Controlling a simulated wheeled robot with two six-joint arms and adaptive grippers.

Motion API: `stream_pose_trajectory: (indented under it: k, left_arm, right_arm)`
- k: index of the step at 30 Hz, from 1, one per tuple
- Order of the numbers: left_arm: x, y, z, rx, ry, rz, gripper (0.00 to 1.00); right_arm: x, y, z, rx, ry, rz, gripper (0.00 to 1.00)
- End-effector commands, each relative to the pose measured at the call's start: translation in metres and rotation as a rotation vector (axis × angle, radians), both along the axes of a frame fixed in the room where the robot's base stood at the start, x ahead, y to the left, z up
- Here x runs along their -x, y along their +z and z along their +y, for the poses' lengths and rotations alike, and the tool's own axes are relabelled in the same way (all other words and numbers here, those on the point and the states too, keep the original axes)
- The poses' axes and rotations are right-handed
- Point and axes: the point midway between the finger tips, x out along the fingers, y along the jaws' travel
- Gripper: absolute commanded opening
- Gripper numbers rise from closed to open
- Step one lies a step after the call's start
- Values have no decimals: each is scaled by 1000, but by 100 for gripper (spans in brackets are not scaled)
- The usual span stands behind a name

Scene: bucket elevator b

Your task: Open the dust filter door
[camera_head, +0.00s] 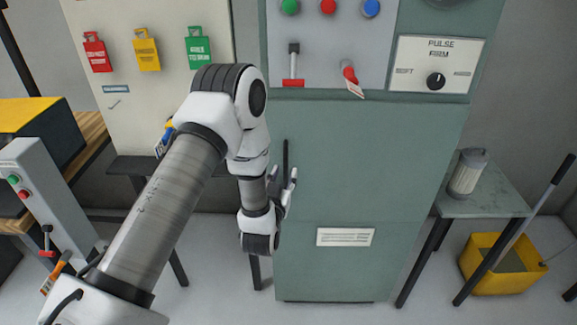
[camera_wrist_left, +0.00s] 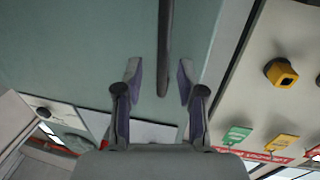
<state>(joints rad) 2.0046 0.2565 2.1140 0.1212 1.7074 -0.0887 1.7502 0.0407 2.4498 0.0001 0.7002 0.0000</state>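The dust filter door appears to be the grey-green cabinet front (camera_head: 370,160) in the middle of the head view; it sits flush and looks closed. A dark vertical bar handle (camera_head: 286,158) runs along its left edge. The handle (camera_wrist_left: 165,45) also shows in the left wrist view, coming down from the top. My left gripper (camera_head: 283,178) is at the handle's lower part. In the wrist view its two fingers (camera_wrist_left: 160,78) are spread, with the handle's end between them in the picture. Whether they touch it, I cannot tell. My right gripper is out of view.
Above the door are a control panel with a red-handled switch (camera_head: 349,75) and a pulse dial (camera_head: 436,81). A side table (camera_head: 490,203) at right carries a filter cartridge (camera_head: 468,173); a yellow bucket (camera_head: 485,268) stands below. A tag board (camera_head: 150,95) is at left.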

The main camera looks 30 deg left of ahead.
Motion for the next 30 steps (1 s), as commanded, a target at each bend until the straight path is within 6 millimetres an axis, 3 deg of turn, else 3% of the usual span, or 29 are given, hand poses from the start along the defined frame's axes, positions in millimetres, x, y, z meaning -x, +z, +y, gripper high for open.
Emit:
stream_pose_trajectory:
  k: [6, 14, 18, 30]
  left_arm:
    - [-32, 1, 12, -2, 0, 1, 39]
    - [-36, -1, 13, -1, -1, 4, 39]
    - [-36, -1, 13, -1, -1, 4, 0]
    - [-39, -2, 11, 0, 7, 2, 0]
  right_arm:
    - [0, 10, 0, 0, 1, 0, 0]
    - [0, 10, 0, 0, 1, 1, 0]
    - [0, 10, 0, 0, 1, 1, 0]
    - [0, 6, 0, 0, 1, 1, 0]
